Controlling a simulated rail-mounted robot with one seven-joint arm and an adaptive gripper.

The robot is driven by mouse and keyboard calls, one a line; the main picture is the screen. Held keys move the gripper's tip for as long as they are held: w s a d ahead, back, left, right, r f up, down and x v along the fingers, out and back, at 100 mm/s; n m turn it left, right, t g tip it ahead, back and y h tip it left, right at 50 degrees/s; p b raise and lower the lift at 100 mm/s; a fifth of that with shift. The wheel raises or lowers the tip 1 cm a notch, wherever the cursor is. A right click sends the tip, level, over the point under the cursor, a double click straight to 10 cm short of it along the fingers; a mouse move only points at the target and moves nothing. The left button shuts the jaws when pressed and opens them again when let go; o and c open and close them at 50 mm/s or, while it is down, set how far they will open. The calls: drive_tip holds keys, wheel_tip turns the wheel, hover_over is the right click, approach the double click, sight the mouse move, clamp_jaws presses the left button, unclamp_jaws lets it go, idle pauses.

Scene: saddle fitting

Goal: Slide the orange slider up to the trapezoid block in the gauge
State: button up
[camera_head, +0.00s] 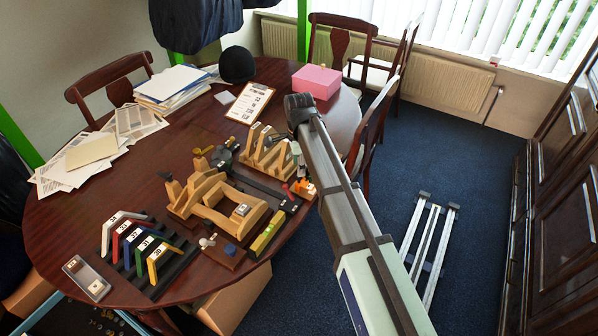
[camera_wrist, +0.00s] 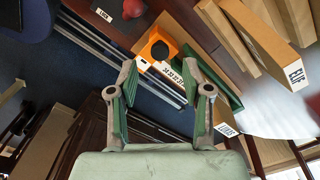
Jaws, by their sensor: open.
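The orange slider (camera_wrist: 157,47) shows in the wrist view as an orange block with a dark round opening, just beyond my fingertips. A white strip with printed figures (camera_wrist: 167,71) lies beside it, nearer to me. In the head view the orange slider (camera_head: 305,188) is small, at the table's right edge. My gripper (camera_wrist: 160,68) is open, its two fingers wide apart with nothing between them. I cannot pick out the trapezoid block with certainty; part of the gauge is hard to see.
Wooden stands (camera_head: 232,208) fill the table's middle, close to the slider. A dark rack with coloured angled pieces (camera_head: 150,262) stands at front left. A pink box (camera_head: 316,81) and a clipboard (camera_head: 250,102) lie farther back. A red knob (camera_wrist: 134,8) shows in the wrist view.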

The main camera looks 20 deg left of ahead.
sight(306, 184)
drive_tip(key=shift+f+p, duration=0.3)
drive_tip(key=shift+f, duration=1.9)
clamp_jaws()
